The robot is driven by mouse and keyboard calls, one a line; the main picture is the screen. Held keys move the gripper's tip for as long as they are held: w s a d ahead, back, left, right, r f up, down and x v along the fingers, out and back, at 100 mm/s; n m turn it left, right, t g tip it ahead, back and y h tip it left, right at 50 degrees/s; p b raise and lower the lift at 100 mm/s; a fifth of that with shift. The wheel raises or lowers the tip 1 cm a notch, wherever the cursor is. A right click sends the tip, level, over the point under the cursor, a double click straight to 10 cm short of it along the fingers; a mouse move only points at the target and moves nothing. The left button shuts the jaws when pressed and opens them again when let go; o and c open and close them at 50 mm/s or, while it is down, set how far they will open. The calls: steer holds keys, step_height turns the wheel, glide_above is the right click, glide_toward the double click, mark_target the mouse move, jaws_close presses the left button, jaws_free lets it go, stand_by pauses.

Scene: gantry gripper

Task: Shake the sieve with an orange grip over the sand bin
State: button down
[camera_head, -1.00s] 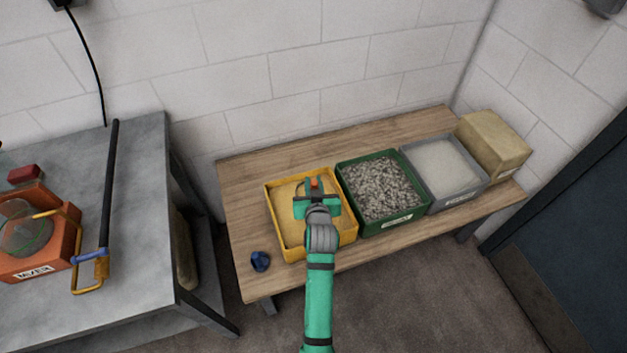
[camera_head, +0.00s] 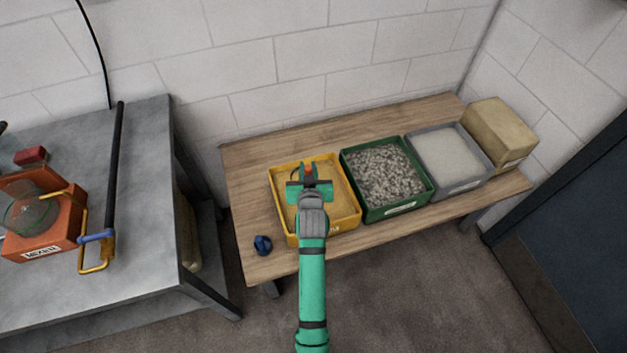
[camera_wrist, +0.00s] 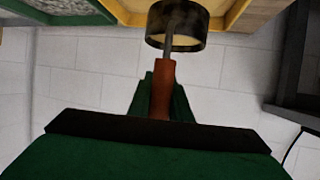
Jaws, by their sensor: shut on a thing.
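My gripper (camera_head: 309,180) is over the yellow sand bin (camera_head: 353,215) on the wooden table. In the wrist view it is shut on the orange grip (camera_wrist: 163,88) of the sieve. The sieve's round dark rim (camera_wrist: 178,20) shows beyond the grip, at the end of a short metal rod, apart from the bin edge. In the head view my gripper hides most of the sieve; only a bit of orange and a thin dark curve show. Sand (camera_head: 335,180) lies in the bin around my arm.
To the right stand a green bin of gravel (camera_head: 385,175), a grey bin of pale material (camera_head: 445,158) and a tan block (camera_head: 498,132). A small dark blue object (camera_head: 263,245) lies at the table's front left. A grey bench (camera_head: 140,250) with an orange mixer box (camera_head: 45,230) is at left.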

steer(key=shift+d, duration=0.1)
steer(key=shift+d, duration=2.9)
steer(key=shift+a, duration=3)
steer(key=d, duration=0.6)
steer(key=a, duration=0.6)
